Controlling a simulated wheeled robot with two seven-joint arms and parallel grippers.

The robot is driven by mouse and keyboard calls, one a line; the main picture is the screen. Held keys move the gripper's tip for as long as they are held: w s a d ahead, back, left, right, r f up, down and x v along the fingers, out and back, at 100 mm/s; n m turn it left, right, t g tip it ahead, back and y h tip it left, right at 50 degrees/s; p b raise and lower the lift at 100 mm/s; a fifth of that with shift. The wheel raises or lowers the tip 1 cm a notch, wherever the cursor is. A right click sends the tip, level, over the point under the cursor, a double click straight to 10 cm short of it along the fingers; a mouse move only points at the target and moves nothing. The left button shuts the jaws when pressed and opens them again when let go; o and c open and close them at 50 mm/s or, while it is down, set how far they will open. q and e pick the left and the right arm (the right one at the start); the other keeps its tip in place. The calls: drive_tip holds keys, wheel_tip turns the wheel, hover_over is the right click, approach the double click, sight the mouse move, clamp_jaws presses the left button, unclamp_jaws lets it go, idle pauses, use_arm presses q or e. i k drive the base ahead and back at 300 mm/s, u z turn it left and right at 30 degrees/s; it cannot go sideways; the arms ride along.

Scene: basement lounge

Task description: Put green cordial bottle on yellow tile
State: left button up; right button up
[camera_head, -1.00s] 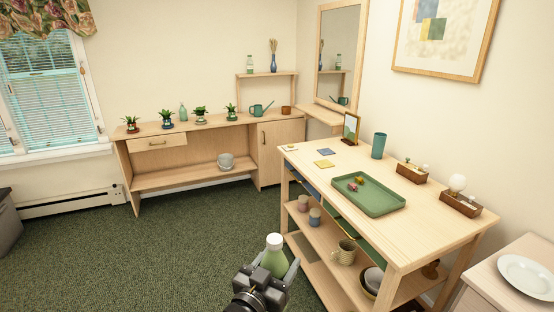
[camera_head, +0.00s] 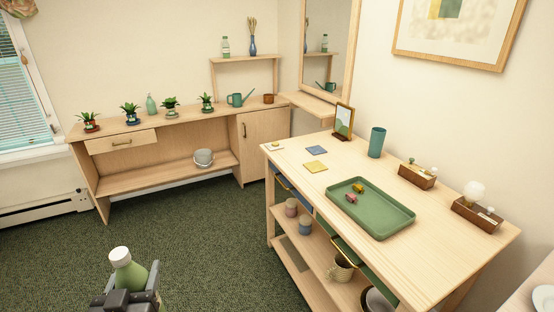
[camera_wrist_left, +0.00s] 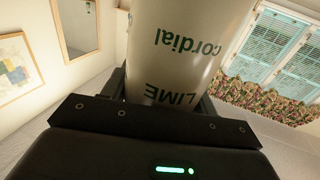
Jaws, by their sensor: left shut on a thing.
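The green cordial bottle (camera_head: 128,270) has a white cap and stands a little tilted in my left gripper (camera_head: 130,290), low at the left of the head view. The gripper is shut on it, in front of the carpet and apart from the table. In the left wrist view the bottle (camera_wrist_left: 173,50) shows its label, upside down, reading "LIME cordial". The yellow tile (camera_head: 315,167) lies flat and bare on the wooden table, between the blue tile and the green tray. My right gripper is not in view.
The table (camera_head: 440,258) also bears a blue tile (camera_head: 317,150), a green tray (camera_head: 372,226) with small items, a teal cup (camera_head: 377,142), a picture frame (camera_head: 343,121) and wooden boxes. A low shelf unit (camera_head: 165,176) with plants stands behind. Carpet (camera_head: 200,240) between is clear.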

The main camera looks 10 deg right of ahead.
sight(316, 165)
drive_tip(key=z, duration=0.1)
drive_tip(key=i, duration=0.85)
drive_tip(key=z, duration=1.05)
drive_tip(key=i, duration=0.65)
drive_tip(key=z, duration=0.75)
